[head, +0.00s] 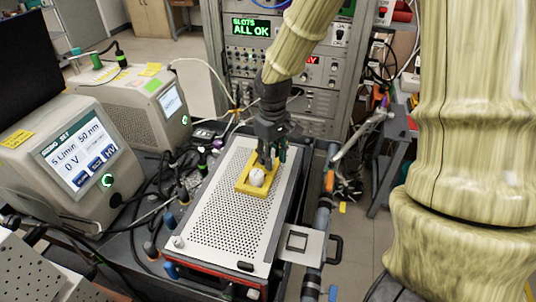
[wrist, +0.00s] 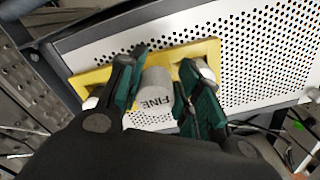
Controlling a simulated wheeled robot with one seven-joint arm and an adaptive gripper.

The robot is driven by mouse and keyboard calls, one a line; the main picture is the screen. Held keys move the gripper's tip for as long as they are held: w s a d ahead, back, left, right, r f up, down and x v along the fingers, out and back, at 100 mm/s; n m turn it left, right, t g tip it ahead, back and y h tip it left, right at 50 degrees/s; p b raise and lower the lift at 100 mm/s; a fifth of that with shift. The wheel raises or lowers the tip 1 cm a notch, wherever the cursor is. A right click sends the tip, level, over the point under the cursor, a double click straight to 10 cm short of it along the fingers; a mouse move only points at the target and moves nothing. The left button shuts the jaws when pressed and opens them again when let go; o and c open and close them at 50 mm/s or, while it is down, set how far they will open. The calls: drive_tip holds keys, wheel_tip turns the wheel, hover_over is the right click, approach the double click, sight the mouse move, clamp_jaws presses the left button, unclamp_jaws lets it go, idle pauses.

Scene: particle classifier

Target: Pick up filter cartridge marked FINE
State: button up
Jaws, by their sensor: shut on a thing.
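The filter cartridge marked FINE (wrist: 154,92) is a grey cylinder in the wrist view, its label upside down. My gripper (wrist: 160,78) has its green-padded fingers on either side of it and is shut on it. The cartridge is at the yellow holder (wrist: 196,49); I cannot tell whether it is seated or lifted. In the head view my gripper (head: 270,158) is over the yellow holder (head: 243,187), and a white rounded piece (head: 257,177) shows in front of the fingers. I cannot tell which cartridge that is.
The holder lies on a perforated metal plate (head: 225,215) on a dark cart. White pieces (wrist: 203,70) show near both ends of the holder. Two instrument boxes (head: 80,165) and cables stand to the left. An equipment rack (head: 300,75) reading "SLOTS ALL OK" stands behind.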

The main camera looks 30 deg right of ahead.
drive_tip(key=s+a+r+b, duration=0.1)
drive_tip(key=s+a+b, duration=0.1)
drive_tip(key=s, duration=1)
drive_tip(key=shift+a, duration=0.3)
